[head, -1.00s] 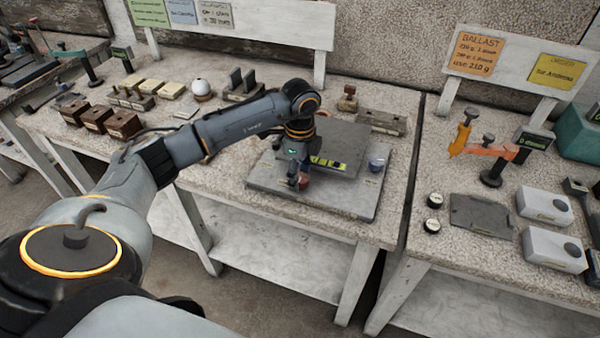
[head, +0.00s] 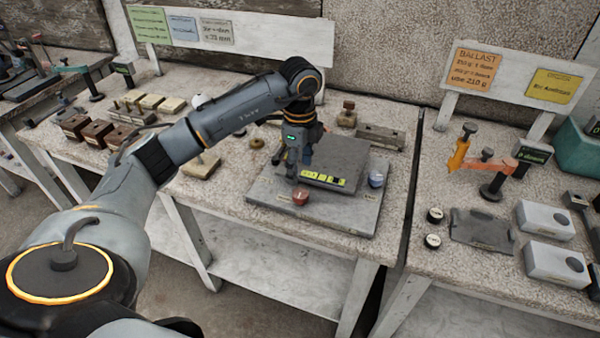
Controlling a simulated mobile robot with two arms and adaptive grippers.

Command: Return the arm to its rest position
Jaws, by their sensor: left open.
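My left arm reaches in from the left over the middle table. Its gripper (head: 297,172) is open and points down just above the grey slab (head: 340,215), behind and above a small red round piece (head: 300,196). It looks empty; its fingertips are small and dark here. A blue and white round piece (head: 376,180) sits at the slab's right side. A dark raised block (head: 338,160) with a yellow marked strip (head: 323,179) stands on the slab. My right gripper is not in view.
Brown blocks (head: 97,133) and cream blocks (head: 150,102) stand at the left of the table; a white sphere (head: 200,100) is partly hidden by my arm. At right, another table holds a dark plate (head: 481,228), grey boxes (head: 545,218) and an orange clamp-like tool (head: 460,152).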

